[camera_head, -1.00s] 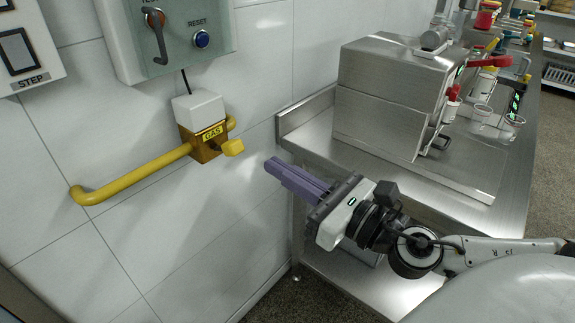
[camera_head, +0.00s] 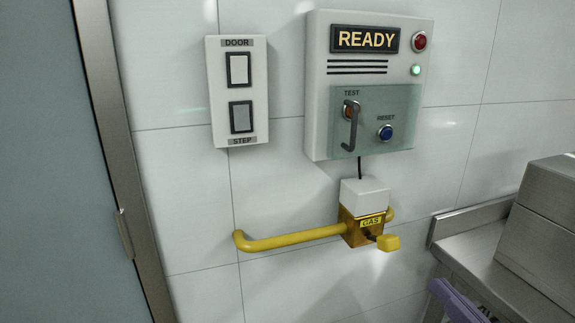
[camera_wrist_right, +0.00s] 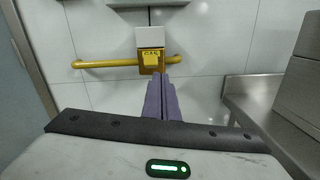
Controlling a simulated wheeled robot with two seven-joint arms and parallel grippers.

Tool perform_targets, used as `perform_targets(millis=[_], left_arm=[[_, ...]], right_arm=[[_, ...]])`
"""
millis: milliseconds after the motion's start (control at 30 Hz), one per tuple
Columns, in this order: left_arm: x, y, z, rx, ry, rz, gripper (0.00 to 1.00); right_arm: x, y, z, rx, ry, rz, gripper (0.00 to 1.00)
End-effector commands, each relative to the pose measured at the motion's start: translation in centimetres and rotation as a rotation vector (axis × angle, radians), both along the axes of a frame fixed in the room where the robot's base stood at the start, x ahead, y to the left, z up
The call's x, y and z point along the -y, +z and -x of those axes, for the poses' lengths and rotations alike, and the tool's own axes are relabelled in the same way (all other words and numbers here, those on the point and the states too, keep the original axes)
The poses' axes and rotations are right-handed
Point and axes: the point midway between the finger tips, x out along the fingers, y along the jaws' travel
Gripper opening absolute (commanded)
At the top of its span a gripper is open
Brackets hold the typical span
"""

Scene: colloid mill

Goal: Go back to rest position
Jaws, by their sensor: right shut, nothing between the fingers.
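My right gripper (camera_head: 458,302) shows only as purple fingers at the lower right edge of the head view, beside the steel counter. In the right wrist view its purple fingers (camera_wrist_right: 162,98) are shut together and empty. They point toward the yellow gas valve (camera_wrist_right: 151,60) on the wall and overlap its lower edge in that view; in the head view the fingers stand apart from the valve (camera_head: 368,222). My left gripper is in neither view.
A control panel (camera_head: 348,68) reading READY, with a TEST handle (camera_head: 351,126), hangs above the yellow gas pipe (camera_head: 290,240). A DOOR/STEP switch box (camera_head: 238,90) is left of it. A grey door (camera_head: 50,160) stands at far left. The steel counter (camera_head: 475,245) is at right.

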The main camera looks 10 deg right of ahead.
Motion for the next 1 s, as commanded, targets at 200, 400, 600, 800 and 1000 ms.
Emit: perform_targets(millis=[200,400,600,800,1000], left_arm=[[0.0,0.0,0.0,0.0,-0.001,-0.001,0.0],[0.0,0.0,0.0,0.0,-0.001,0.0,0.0],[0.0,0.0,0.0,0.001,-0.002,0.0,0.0],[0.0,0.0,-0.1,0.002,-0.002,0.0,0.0],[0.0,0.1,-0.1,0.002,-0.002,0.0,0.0]], right_arm=[[4.4,-14.0,1.9,-0.347,-0.281,-0.784,0.0],[0.8,-27.7,7.3,-0.582,-0.626,-1.692,0.0],[-7.3,-35.3,11.8,-0.665,-0.95,-2.416,0.0],[-11.7,-37.3,13.4,-0.668,-1.109,-2.721,0.0],[-11.9,-37.4,13.4,-0.668,-1.116,-2.736,0.0]])
